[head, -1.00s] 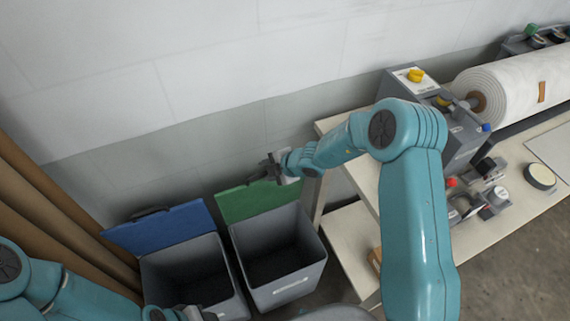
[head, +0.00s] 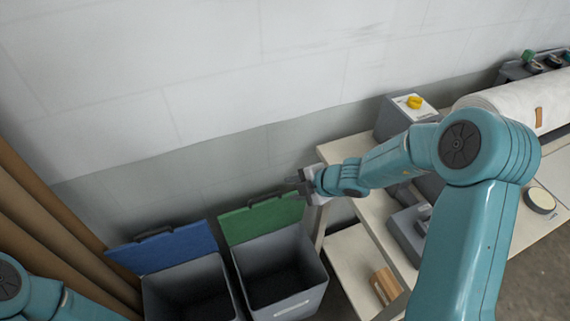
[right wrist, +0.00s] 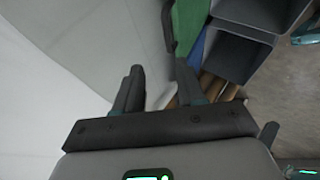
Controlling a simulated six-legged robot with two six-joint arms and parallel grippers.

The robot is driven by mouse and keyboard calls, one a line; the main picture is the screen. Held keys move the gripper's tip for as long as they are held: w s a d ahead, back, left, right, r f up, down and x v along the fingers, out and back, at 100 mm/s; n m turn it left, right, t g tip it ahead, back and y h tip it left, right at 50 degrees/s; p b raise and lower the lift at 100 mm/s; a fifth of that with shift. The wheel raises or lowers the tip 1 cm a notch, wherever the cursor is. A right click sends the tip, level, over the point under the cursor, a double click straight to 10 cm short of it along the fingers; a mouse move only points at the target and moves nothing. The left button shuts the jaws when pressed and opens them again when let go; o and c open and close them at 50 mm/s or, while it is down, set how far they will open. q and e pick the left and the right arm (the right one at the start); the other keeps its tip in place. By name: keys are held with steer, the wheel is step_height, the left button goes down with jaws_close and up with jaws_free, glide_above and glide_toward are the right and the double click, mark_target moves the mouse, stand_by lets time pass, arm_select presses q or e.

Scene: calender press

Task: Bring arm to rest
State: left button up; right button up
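My right arm (head: 470,235) reaches from the lower right toward the wall, bent at the elbow. Its gripper (head: 293,181) hovers near the wall, just beyond the green lid and left of the bench corner. In the right wrist view its two dark fingers (right wrist: 157,75) stand apart with nothing between them. Part of my left arm (head: 45,297) shows in the lower left corner. My left gripper is out of view.
A grey bin with a green lid (head: 262,218) and one with a blue lid (head: 165,250) stand open below the right gripper. The bench (head: 375,215) carries the press (head: 402,115) and a white roll (head: 515,103). Brown tubes (head: 55,240) lean at left.

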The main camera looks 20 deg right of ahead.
steer(key=s+a+f+m+g, duration=0.3)
steer(key=s+a+f+m, duration=0.2)
steer(key=s+f+m, duration=0.4)
steer(key=s+a+f+m+g+b, duration=0.1)
steer(key=s+a+f+m+g, duration=0.3)
steer(key=s+f+m, duration=0.5)
steer(key=s+a+m, duration=0.2)
steer(key=s+m, duration=0.1)
steer(key=s, duration=0.3)
steer(key=shift+m+h, duration=0.3)
steer(key=shift+h, duration=0.1)
